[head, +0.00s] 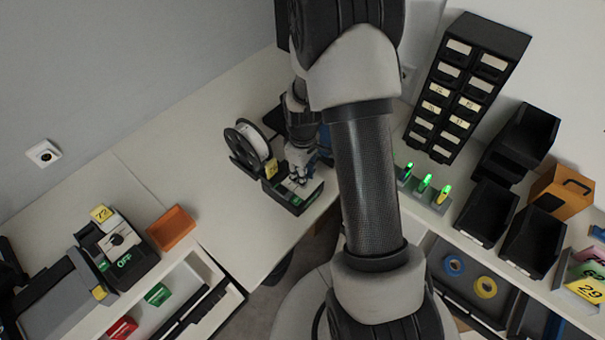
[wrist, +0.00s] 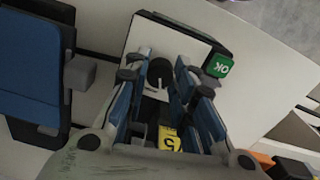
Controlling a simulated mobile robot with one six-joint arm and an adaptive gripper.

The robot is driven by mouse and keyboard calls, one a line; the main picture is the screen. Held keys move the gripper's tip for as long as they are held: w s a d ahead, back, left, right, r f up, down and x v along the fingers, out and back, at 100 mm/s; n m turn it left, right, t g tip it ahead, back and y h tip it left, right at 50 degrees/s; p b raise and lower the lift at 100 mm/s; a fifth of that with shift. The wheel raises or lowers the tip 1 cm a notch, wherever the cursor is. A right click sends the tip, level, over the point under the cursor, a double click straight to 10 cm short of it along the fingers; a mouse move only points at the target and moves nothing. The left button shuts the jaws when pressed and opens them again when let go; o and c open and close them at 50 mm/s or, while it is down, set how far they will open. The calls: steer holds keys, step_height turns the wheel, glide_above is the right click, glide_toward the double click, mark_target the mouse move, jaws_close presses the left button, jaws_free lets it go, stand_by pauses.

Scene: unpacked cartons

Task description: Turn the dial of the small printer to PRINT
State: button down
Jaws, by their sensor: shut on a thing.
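The small printer (head: 307,199) stands on the corner table, a dark box with a pale top face. In the wrist view its white face (wrist: 188,42) carries a round black dial (wrist: 160,70). My gripper (head: 297,178) reaches down over the printer from above. In the wrist view my gripper (wrist: 158,82) has its two blue-and-black fingers on either side of the dial, shut on it. The fingers partly cover the face. I cannot read any dial marking or tell where its pointer stands. A green OK tag (wrist: 219,66) and a yellow numbered tag (wrist: 169,138) sit on the printer.
A reel (head: 247,142) stands close left of the printer. A similar device with a dial (head: 118,243) and an orange bin (head: 171,228) are at the left. Green-lit items (head: 424,184), black bins (head: 486,213) and a drawer cabinet (head: 464,88) stand right.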

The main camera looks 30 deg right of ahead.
steer(key=m, duration=0.5)
steer(key=shift+m, duration=0.3)
steer(key=m, duration=0.6)
steer(key=shift+b, duration=0.4)
steer(key=m, duration=0.5)
steer(key=shift+m, duration=0.4)
steer(key=m, duration=0.5)
steer(key=c, duration=1.3)
jaws_free()
steer(key=shift+c, duration=0.2)
step_height(320, 180, up, 12)
